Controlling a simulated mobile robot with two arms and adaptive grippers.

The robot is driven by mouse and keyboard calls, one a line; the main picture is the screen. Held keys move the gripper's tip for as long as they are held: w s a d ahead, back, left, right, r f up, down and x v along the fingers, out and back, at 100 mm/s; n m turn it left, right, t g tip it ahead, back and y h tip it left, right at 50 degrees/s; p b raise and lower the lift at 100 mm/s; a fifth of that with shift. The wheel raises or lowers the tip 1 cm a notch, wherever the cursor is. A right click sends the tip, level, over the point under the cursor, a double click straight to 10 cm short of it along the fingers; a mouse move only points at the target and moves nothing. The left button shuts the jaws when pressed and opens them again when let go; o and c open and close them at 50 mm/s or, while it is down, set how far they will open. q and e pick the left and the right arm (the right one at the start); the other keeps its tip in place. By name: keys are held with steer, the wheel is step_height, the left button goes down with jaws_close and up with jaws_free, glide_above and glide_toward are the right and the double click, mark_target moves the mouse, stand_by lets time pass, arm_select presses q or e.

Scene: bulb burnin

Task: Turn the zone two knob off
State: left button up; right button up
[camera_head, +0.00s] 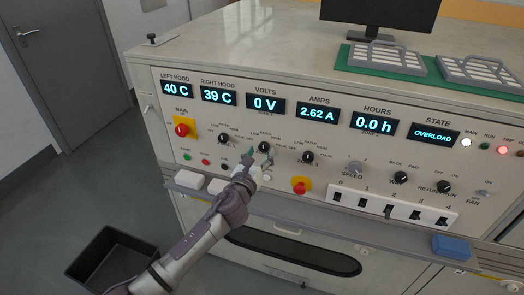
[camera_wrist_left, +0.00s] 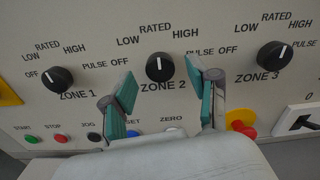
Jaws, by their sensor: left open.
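The zone two knob (camera_wrist_left: 160,67) is black and round, and its white mark points nearly straight up toward RATED. It also shows in the head view (camera_head: 264,146), on the sloped control panel just beyond my gripper. My left gripper (camera_head: 259,159) is open in front of it. In the left wrist view, the teal-padded fingers of my left gripper (camera_wrist_left: 159,77) stand apart on either side of and below the knob. I see no contact between fingers and knob. My right gripper is not in view.
The zone one knob (camera_wrist_left: 57,79) and zone three knob (camera_wrist_left: 274,56) flank it. Small buttons, including a red stop button (camera_wrist_left: 60,138), sit below. A red emergency button (camera_head: 301,184) is at lower right. The state display (camera_head: 436,132) reads OVERLOAD. A ledge (camera_head: 330,213) runs below the panel.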

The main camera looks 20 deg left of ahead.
arm_select(q)
steer(key=shift+w, duration=0.9)
steer(key=shift+c, duration=0.4)
jaws_close()
